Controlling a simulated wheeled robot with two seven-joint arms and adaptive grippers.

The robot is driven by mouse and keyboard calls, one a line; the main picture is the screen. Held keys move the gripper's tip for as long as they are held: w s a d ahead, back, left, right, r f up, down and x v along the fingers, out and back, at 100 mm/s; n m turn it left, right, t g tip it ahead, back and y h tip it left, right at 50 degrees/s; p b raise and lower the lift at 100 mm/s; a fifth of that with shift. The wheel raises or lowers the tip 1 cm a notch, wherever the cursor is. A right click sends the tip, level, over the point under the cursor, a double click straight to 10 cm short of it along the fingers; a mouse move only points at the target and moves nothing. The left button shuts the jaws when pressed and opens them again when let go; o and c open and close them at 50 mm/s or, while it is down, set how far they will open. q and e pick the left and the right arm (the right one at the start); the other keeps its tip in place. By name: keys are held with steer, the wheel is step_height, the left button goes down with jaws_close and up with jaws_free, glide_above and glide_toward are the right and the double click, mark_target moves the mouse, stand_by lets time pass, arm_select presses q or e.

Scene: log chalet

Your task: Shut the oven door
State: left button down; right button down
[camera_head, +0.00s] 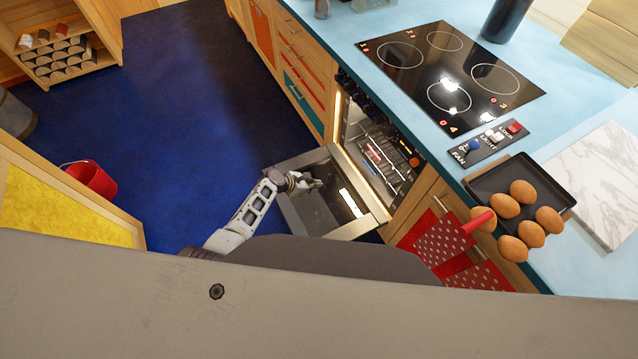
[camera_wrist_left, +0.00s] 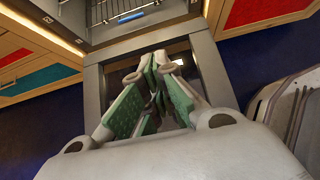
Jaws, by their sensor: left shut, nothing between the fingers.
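The oven (camera_head: 378,150) is built into the counter front, with its lit inside and wire racks showing. Its door (camera_head: 293,213) is folded down open, with a metal frame and a dark glass panel. My left gripper (camera_head: 314,184) is over the door's inner face, with its arm coming in from the left. In the left wrist view the left gripper (camera_wrist_left: 160,62) has its green-padded fingers shut together and empty, in front of the door (camera_wrist_left: 205,60). The oven opening (camera_wrist_left: 120,12) is at the top there. Whether the fingers touch the door, I cannot tell. My right gripper is not in view.
A black hob (camera_head: 450,75) and a tray (camera_head: 485,185) with several eggs are on the blue counter (camera_head: 590,255). A red dotted cloth (camera_head: 440,240) hangs beside the oven. A red bucket (camera_head: 92,180) stands at left. The blue floor (camera_head: 190,100) between is clear.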

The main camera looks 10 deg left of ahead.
arm_select(q)
steer(key=s+a+r+p, duration=0.1)
steer(key=s+a+r, duration=0.1)
steer(key=a, duration=0.3)
steer(key=shift+s+a+r, duration=0.15)
steer(key=shift+s+r, duration=0.05)
steer(key=shift+s, duration=0.5)
steer(key=shift+m, duration=0.3)
